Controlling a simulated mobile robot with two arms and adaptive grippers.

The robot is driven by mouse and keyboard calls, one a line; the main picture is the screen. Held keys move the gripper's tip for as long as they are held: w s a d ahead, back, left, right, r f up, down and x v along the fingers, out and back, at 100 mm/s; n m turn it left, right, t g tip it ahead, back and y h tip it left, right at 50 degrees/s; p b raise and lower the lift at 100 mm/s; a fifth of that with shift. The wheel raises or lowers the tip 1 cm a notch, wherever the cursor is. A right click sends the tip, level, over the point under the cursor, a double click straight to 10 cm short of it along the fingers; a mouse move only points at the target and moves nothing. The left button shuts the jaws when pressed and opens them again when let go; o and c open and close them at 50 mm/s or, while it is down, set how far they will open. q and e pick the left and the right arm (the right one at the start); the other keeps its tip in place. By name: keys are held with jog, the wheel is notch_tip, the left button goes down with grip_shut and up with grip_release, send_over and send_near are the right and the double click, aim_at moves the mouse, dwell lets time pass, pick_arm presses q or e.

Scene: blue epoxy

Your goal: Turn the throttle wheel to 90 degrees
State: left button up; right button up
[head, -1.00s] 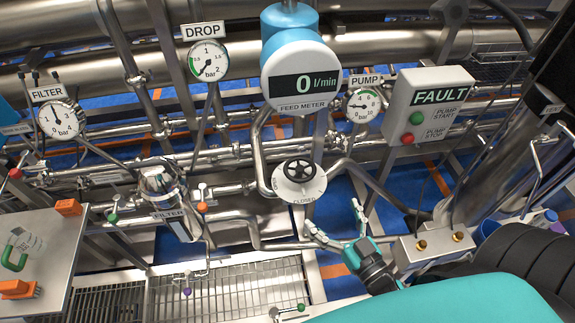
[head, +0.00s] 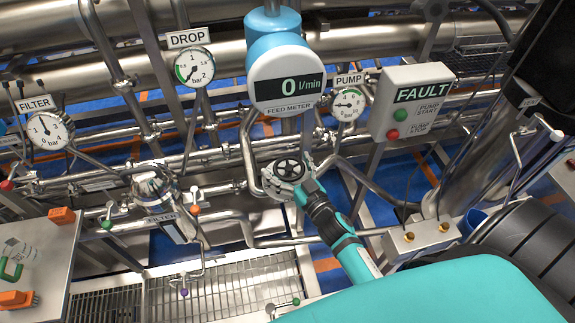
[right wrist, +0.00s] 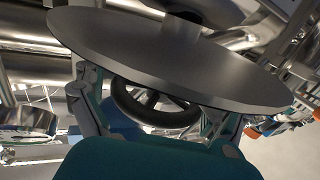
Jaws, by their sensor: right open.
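The throttle wheel (head: 287,169) is a small black spoked handwheel in front of a round pale dial plate, below the feed meter. In the right wrist view the wheel (right wrist: 156,106) shows under the edge of the grey dial plate (right wrist: 170,62). My right gripper (head: 291,180) is at the wheel from below right, with its fingers spread. In the right wrist view one finger is on each side of the wheel; I cannot tell if they touch it. The dial's markings are mostly hidden by the gripper. My left gripper is not in view.
The feed meter (head: 288,80) above the wheel reads 0 l/min. A grey box (head: 411,101) at the right shows FAULT, with red and green buttons. Pipes run around the wheel. A steel box with brass fittings (head: 421,240) stands right of my right arm.

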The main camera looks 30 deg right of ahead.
jog(key=shift+c, duration=0.3)
jog(key=c, duration=1)
jog(key=shift+y, duration=0.3)
